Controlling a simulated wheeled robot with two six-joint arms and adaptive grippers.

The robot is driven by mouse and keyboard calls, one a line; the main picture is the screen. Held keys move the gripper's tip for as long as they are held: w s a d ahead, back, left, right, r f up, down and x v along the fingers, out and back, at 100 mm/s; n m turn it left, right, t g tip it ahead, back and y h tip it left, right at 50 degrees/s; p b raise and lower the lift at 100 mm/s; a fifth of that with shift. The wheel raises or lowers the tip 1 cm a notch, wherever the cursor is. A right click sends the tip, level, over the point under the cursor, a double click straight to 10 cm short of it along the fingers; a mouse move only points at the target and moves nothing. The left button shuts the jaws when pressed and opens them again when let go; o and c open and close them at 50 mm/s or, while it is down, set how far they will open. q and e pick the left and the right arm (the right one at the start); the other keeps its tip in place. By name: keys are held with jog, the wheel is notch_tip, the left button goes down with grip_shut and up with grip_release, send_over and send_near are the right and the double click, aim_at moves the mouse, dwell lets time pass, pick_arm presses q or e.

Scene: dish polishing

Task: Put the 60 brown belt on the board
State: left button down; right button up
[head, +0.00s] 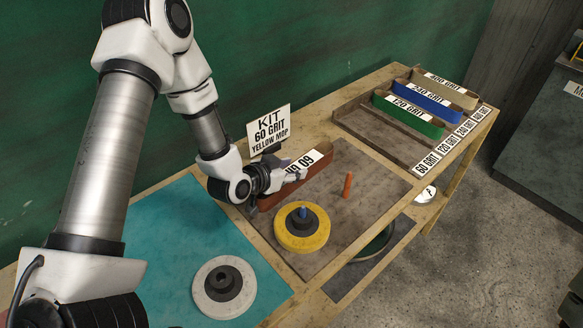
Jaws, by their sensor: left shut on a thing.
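The brown belt (268,201) stands on edge at the back left of the grey-brown board (345,222), its 60 grit label facing up. My left gripper (293,176) is shut on the belt from the left. The gripper and wrist hide part of the belt, and I cannot tell whether it touches the board. On the board are a yellow mop (302,243) with a blue centre and an upright orange peg (347,185). My right gripper is not in view.
A sign (270,128) reads kit, 60 grit, yellow mop. The rack (362,128) at the back right holds green (408,122), blue (428,104) and tan (445,91) belts; its 60 grit slot is empty. A white mop (223,287) lies on the teal mat (160,235).

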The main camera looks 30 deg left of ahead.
pick_arm(q)
jog(key=shift+w+a+f, duration=0.1)
jog(key=shift+w+f, duration=0.05)
jog(key=shift+w, duration=0.05)
jog(key=c, duration=0.5)
grip_release()
jog(key=shift+s, duration=0.1)
jog(key=v, duration=0.8)
jog(key=shift+s+r+p, duration=0.15)
jog(key=shift+r+p, duration=0.25)
jog(key=shift+r, duration=0.05)
jog(key=p+v, duration=0.3)
jog(key=p, duration=0.2)
jog(key=shift+r, duration=0.15)
jog(key=shift+s+p, duration=0.2)
jog(key=shift+p, duration=0.45)
jog(key=shift+s+f, duration=0.1)
jog(key=shift+f, duration=0.1)
